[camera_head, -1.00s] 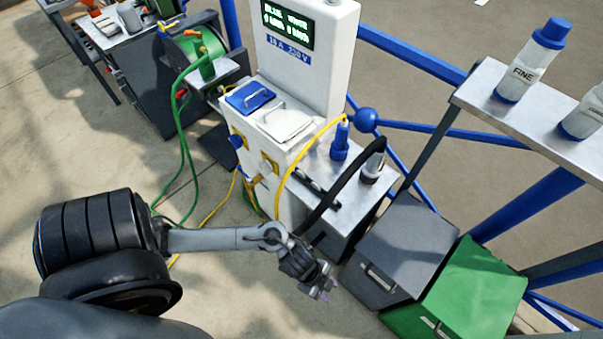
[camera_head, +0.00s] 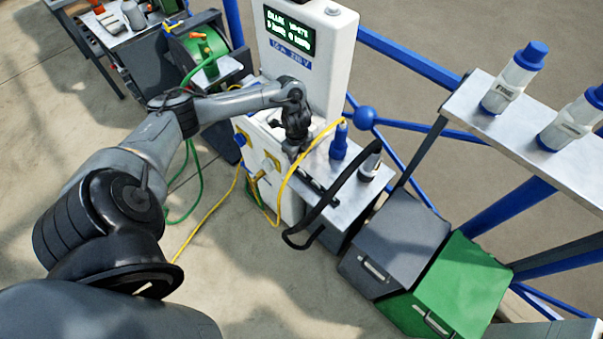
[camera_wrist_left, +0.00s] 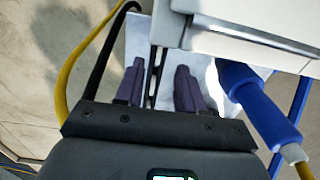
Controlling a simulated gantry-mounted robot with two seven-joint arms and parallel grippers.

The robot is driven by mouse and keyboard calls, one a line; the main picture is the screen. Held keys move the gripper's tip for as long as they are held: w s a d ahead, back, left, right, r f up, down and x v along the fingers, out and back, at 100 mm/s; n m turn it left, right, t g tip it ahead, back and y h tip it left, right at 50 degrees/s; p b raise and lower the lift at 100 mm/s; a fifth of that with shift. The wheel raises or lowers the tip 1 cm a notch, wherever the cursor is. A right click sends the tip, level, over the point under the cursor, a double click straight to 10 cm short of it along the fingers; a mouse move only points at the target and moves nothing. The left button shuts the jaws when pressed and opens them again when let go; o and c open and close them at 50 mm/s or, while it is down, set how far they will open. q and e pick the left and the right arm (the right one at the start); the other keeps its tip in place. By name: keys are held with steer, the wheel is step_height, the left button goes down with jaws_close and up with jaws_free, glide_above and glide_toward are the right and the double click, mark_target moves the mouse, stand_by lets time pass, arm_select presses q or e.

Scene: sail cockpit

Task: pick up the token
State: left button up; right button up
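I cannot make out the token in any view. My left gripper (camera_head: 293,153) is over the metal counter (camera_head: 347,199), close to the front of the white pedestal (camera_head: 330,75), pointing down. In the left wrist view my left gripper's two purple-grey fingers (camera_wrist_left: 160,88) stand apart, with a dark slotted strip (camera_wrist_left: 155,65) showing in the gap. I see nothing clearly held between them. The strip also shows on the counter in the head view (camera_head: 322,190). The arm hides most of the pedestal's lidded sockets. My right gripper is not in view.
A blue plug (camera_head: 339,143) stands on the counter beside the gripper, with a yellow cable (camera_head: 283,195) arching in front. A black cable (camera_head: 330,200) loops over the counter's front. Grey (camera_head: 395,245) and green (camera_head: 460,290) bins stand at right. Bottles stand on the metal shelf (camera_head: 500,110).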

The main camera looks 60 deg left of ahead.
mark_target(300, 169)
arm_select(q)
steer(key=shift+f, duration=0.95)
steer(key=f, duration=0.1)
steer(key=f+b, duration=0.1)
steer(key=f, duration=0.2)
steer(key=shift+w+d+f, duration=0.1)
steer(key=shift+w+d, duration=0.05)
steer(key=shift+d, duration=0.2)
steer(key=shift+f, duration=0.45)
jaws_close()
